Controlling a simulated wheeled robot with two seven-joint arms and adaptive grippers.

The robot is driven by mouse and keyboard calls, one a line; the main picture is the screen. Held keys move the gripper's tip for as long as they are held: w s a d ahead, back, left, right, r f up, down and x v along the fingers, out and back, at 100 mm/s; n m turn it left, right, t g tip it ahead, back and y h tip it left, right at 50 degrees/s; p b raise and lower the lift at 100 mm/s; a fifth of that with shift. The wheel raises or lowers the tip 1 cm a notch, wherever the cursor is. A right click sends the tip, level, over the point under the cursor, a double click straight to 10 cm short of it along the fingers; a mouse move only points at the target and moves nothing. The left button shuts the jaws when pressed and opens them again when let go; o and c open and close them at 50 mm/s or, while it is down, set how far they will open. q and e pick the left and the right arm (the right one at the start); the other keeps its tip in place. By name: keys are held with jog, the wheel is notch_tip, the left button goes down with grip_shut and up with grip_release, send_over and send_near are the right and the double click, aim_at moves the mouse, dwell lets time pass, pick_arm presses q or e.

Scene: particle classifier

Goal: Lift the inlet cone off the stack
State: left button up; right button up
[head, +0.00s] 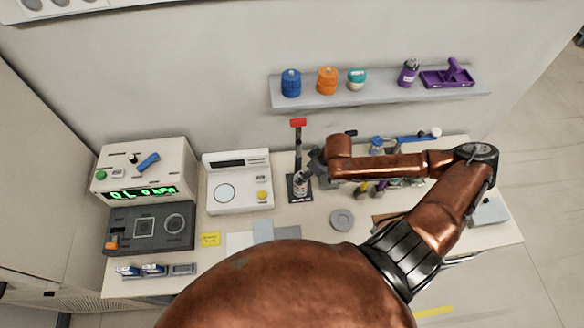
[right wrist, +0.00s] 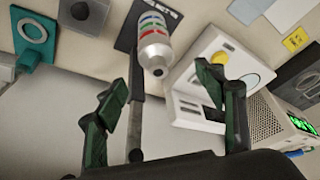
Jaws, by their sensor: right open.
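The stack (right wrist: 153,38) is a silver cylinder with red, green and blue rings. Its silver tapered top piece, which looks like the inlet cone (right wrist: 155,58), points towards the right wrist camera. In the head view the stack (head: 300,187) stands on a black base, partly covered by my gripper. My right gripper (head: 313,168) is just above and to the right of it. In the right wrist view the fingers of my right gripper (right wrist: 166,82) are wide apart with nothing between them, and the cone lies ahead of the gap, apart from both fingers. My left gripper is not in view.
A post with a red top (head: 298,123) rises behind the stack. A white balance (head: 238,182) stands close on its left, and a pressure meter (head: 145,172) farther left. A grey disc (head: 342,219) lies front right. A wall shelf (head: 380,96) holds coloured containers.

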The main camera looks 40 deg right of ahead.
aim_at(302, 174)
jog(key=shift+w+a+f, duration=0.1)
jog(key=shift+w+f, duration=0.1)
jog(key=shift+f, duration=0.5)
jog(key=w+f, duration=0.2)
jog(key=shift+f+p, duration=0.3)
jog(key=shift+p, duration=0.1)
jog(key=shift+x, duration=1.1)
jog(key=shift+f, duration=0.35)
jog(key=c, duration=1.3)
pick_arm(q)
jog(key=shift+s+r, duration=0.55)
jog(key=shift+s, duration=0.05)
pick_arm(e)
jog(key=shift+c, duration=0.5)
jog(key=shift+r, duration=0.1)
